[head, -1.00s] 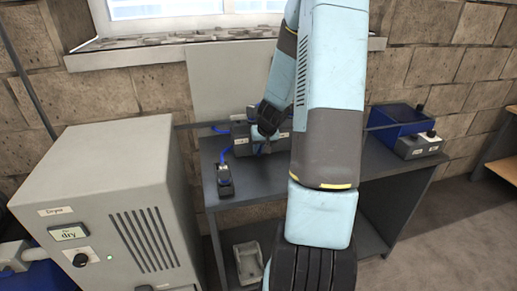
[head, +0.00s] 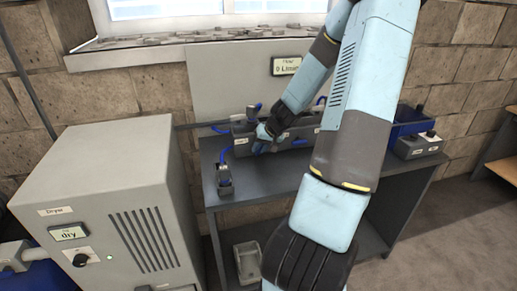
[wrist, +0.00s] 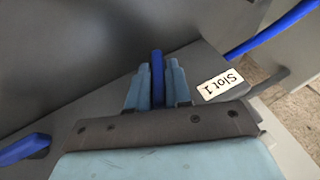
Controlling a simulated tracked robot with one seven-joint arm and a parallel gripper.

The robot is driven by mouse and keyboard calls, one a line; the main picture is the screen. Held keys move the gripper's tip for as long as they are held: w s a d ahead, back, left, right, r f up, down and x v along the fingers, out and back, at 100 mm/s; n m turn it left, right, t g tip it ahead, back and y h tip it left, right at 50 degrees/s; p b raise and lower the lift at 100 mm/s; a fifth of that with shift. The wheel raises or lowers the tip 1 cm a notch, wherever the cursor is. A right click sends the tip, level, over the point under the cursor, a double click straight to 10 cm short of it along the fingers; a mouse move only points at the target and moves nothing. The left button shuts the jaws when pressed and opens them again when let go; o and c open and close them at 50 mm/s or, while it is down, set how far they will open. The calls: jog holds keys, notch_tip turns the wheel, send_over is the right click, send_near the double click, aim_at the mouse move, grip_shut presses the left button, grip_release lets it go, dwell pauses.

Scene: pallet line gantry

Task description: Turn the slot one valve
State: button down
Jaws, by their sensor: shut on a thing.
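My gripper (wrist: 157,88) is shut on a blue valve handle (wrist: 157,62) in the wrist view, with one light-blue finger on each side of it. The label "Slot 1" (wrist: 220,84) is just right of the fingers, on the grey block. In the head view my gripper (head: 262,140) is at the left end of the grey valve block (head: 243,145) on the dark bench. The arm hides part of the block there.
A second blue handle (wrist: 22,149) shows at the wrist view's lower left. A flow display (head: 286,65) reads 0 L/min. The dryer (head: 95,190) stands left. A small dark device (head: 225,180) lies on the bench (head: 255,185). A blue bin (head: 408,122) is at right.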

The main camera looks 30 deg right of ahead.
jog(key=shift+d+t+y, duration=0.1)
jog(key=shift+t+y, duration=0.2)
jog(key=shift+y, duration=0.5)
jog(key=y, duration=0.2)
jog(key=m+t+y, duration=0.1)
jog(key=shift+d+f+m+t+y, duration=0.1)
jog(key=shift+f+m+t+y, duration=0.05)
jog(key=shift+m+t+y, duration=0.2)
jog(key=shift+s+d+f+m+t+y, duration=0.1)
jog(key=shift+m+t+y, duration=0.4)
jog(key=shift+y, duration=0.7)
jog(key=shift+f+m+t+y, duration=0.1)
jog(key=shift+m+t+y, duration=0.15)
jog(key=shift+t+y, duration=0.65)
jog(key=shift+y, duration=0.45)
jog(key=c, duration=1.1)
grip_release()
jog(key=shift+r, duration=0.1)
